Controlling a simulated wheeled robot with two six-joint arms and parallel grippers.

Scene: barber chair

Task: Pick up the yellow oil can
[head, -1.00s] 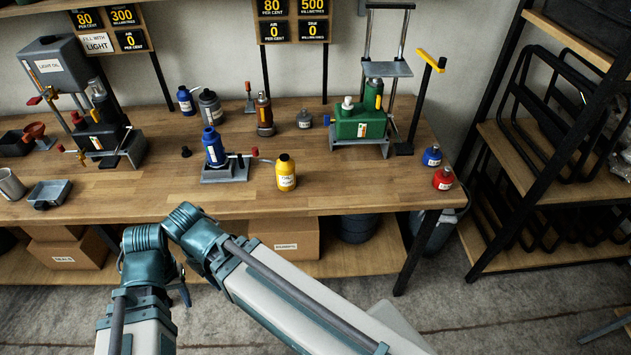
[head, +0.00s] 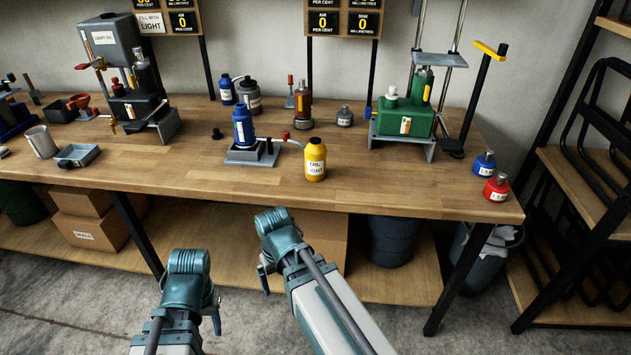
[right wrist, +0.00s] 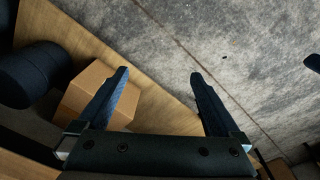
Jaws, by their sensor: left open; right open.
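The yellow oil can (head: 315,163) stands upright on the wooden workbench (head: 400,192), near its front edge in the middle of the head view. It has a dark cap and a label. My right gripper (right wrist: 160,78) is open and empty in the right wrist view, its two dark fingers spread above the floor and lower shelf. In the head view the right arm's end is below and in front of the bench, apart from the can. My left gripper (head: 215,316) is further left and lower, mostly hidden by its own wrist, also away from the can.
A blue bottle (head: 243,128) on a small grey stand is just left of the can. A green tank (head: 405,120) stands behind right. Blue (head: 484,163) and red (head: 496,187) small cans sit at the right end. Bench around the can's front and right is clear.

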